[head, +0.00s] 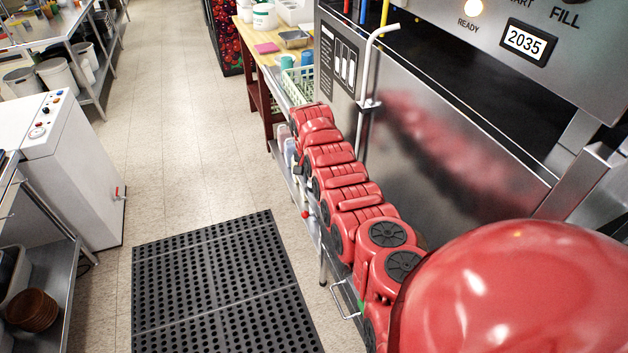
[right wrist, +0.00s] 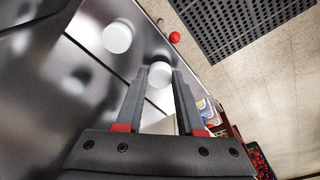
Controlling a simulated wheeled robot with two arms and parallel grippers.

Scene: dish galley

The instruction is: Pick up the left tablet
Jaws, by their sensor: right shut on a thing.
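In the right wrist view, my right gripper (right wrist: 160,71) is shut on a white round tablet (right wrist: 159,75), with one finger on each side of it. A second white round tablet (right wrist: 117,37) lies apart from it, up and to the left, on a shiny steel surface (right wrist: 92,20). In the head view, my red right arm reaches along the front of the steel machine, and its gripper and both tablets are hidden. I cannot tell whether the held tablet is lifted clear of the steel. My left gripper is in neither view.
A steel dish machine (head: 450,150) with a display stands close on the right. A red knob (right wrist: 174,37) sits by the steel edge. A green rack (head: 298,88) and a wooden table (head: 262,58) are beyond. A black mat (head: 225,285) lies on open floor.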

